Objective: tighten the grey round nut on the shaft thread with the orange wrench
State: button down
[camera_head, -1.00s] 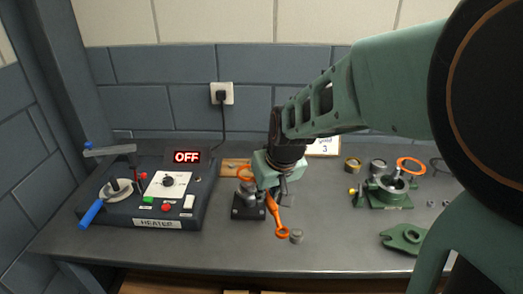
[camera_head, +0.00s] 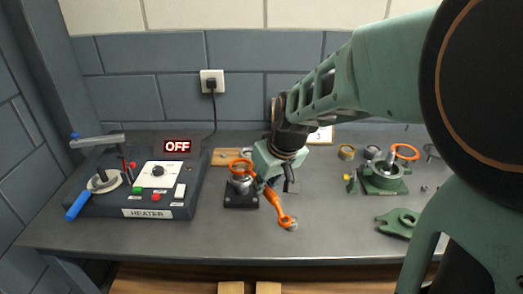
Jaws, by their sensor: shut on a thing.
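My gripper (camera_head: 268,182) is shut on the orange wrench (camera_head: 274,203), which slants down to the right over the bench. I cannot make out the shaft thread.
The heater (camera_head: 150,205), its display reading OFF (camera_head: 178,147), stands at left. A green casing part (camera_head: 382,183) with an orange ring (camera_head: 405,151) stands at right, and a flat green plate (camera_head: 398,224) lies in front. The front middle of the bench (camera_head: 200,240) is clear.

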jog(key=shift+f, duration=0.15)
jog(key=shift+f+b, duration=0.95)
jog(key=shift+b, duration=0.1)
jog(key=a+m, duration=0.1)
jog(key=s+a+m+h+p, duration=0.1)
jog(key=shift+a+m, duration=0.3)
jog(key=shift+a, duration=0.1)
dwell(1.4)
jog(key=shift+d, duration=0.25)
dwell(1.2)
jog(key=shift+r, duration=0.25)
